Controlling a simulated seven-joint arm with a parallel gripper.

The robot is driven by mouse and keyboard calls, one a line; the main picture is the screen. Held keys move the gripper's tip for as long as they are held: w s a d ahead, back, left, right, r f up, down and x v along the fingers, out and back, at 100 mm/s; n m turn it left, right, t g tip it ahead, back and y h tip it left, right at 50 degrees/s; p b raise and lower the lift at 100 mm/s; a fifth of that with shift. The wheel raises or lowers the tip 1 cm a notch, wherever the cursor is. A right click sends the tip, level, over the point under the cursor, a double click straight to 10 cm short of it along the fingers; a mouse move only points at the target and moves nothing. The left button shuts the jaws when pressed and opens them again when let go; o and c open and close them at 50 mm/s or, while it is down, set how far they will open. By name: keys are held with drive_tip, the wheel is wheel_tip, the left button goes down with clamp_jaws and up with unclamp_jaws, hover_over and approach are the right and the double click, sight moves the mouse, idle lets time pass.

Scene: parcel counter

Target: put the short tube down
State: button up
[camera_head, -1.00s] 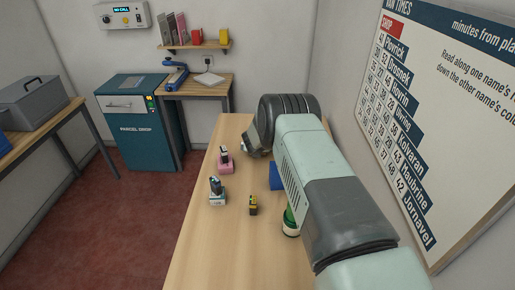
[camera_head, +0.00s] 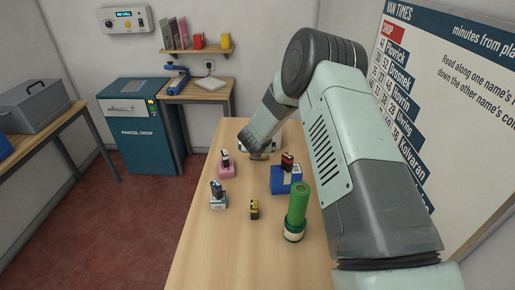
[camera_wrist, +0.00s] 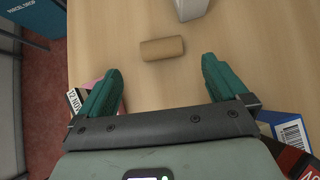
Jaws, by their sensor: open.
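The short tube is a small brown cardboard roll (camera_wrist: 162,49). It lies on its side on the wooden counter (camera_wrist: 150,95) in the wrist view, crosswise to my fingers. My gripper (camera_wrist: 162,68) is open, its two teal fingers spread wide with nothing between them. The tube is apart from both fingers, just past the fingertips in the picture. In the head view my gripper (camera_head: 259,156) is at the far part of the counter, and I cannot make out the tube there.
A pale device (camera_head: 274,143) stands beyond the tube.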

drive_tip(key=s+r+n+y, duration=0.1)
drive_tip(key=s+r+n, duration=0.1)
drive_tip(key=r+n, duration=0.5)
drive_tip(key=s+r+n+y, duration=0.1)
drive_tip(key=s+r+n, duration=0.15)
drive_tip(key=r, duration=0.95)
drive_tip(key=s+d+r+n+y, duration=0.1)
drive_tip(key=s+d+r+n, duration=0.1)
drive_tip(key=s+r+n, duration=0.8)
drive_tip(key=s+d+r+n+g+h, duration=0.1)
drive_tip(key=s+d+n, duration=0.3)
drive_tip(key=s, duration=0.6)
drive_tip(key=s+d+r+n+g+h, duration=0.1)
drive_tip(key=s+d+r+n, duration=0.2)
drive_tip(key=s+n, duration=0.4)
drive_tip(key=s+d+r+n+g+h, duration=0.1)
drive_tip(key=s+d+n, duration=0.5)
drive_tip(key=s, duration=0.7)
drive_tip(key=shift+v, duration=1)
drive_tip(key=shift+w, duration=0.1)
